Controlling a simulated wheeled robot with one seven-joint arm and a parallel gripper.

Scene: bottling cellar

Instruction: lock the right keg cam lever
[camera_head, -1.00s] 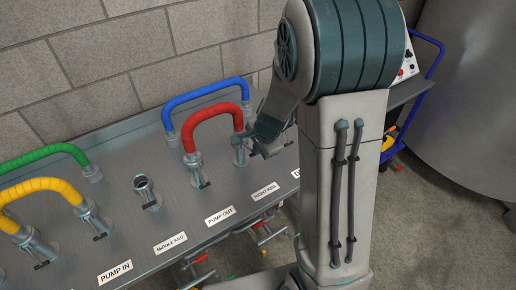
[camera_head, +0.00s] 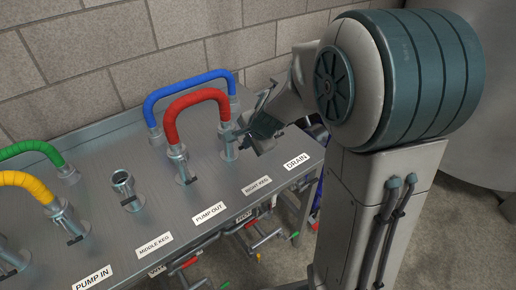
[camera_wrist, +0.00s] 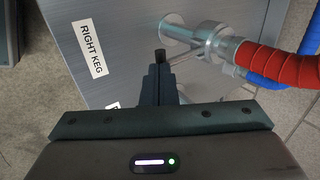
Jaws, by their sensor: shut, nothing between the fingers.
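The right keg port (camera_head: 229,147) is a metal fitting on the steel bench, behind the RIGHT KEG label (camera_head: 256,186). One end of the red hose (camera_head: 196,97) is seated on it. In the wrist view its coupling (camera_wrist: 216,45) has a thin cam lever (camera_wrist: 184,56) sticking out sideways toward my fingertips. My gripper (camera_wrist: 160,56) is shut and empty, with its tips beside the lever's free end; I cannot tell whether they touch. In the head view my gripper (camera_head: 247,128) is just right of the port and hides part of the lever.
The blue hose (camera_head: 190,82) arches close behind the red one. The pump out port (camera_head: 180,160) and the open middle keg port (camera_head: 125,188) stand to the left. Yellow (camera_head: 30,181) and green (camera_head: 32,147) hoses are farther left. A block wall (camera_head: 90,60) is behind the bench.

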